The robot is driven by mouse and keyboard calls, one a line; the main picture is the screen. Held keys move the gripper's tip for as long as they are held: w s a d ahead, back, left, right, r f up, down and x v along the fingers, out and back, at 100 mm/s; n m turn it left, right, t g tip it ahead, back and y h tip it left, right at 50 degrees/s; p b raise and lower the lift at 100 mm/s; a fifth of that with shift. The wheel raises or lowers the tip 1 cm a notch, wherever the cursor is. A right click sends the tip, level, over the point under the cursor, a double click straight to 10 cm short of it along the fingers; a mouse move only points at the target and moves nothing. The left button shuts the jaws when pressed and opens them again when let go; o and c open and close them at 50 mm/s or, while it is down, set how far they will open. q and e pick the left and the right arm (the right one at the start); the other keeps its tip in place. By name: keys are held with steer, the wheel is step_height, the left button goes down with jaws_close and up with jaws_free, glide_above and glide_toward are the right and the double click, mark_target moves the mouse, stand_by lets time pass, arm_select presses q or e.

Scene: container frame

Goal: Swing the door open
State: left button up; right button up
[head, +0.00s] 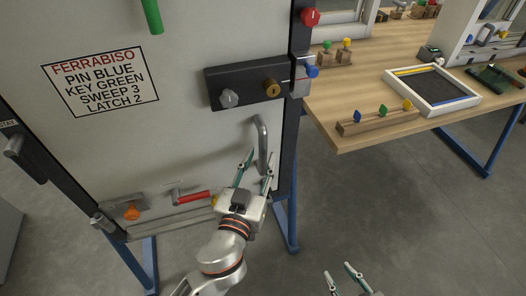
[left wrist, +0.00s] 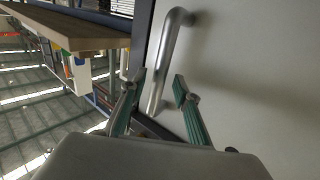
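The door (head: 180,140) is a pale upright panel with dark edges, and it looks closed in its frame. Its grey bar handle (head: 263,135) is near the right edge, and it also shows in the left wrist view (left wrist: 172,45). My left gripper (head: 259,160) is open at the handle's lower part. In the left wrist view the handle's lower end lies between the two green-padded fingers (left wrist: 159,82), with gaps visible; contact cannot be told. My right gripper (head: 342,276) is open and empty at the bottom of the head view, away from the door.
A lock plate (head: 243,82) with grey and brass knobs sits above the handle, near a blue knob (head: 312,71) and red knob (head: 310,17). A red lever (head: 194,196) and orange knob (head: 131,212) are low. A wooden table (head: 375,95) stands right, holding keys and a tray.

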arm_select(q)
steer(key=shift+x, duration=1.45)
jaws_close()
steer(key=shift+s, duration=0.1)
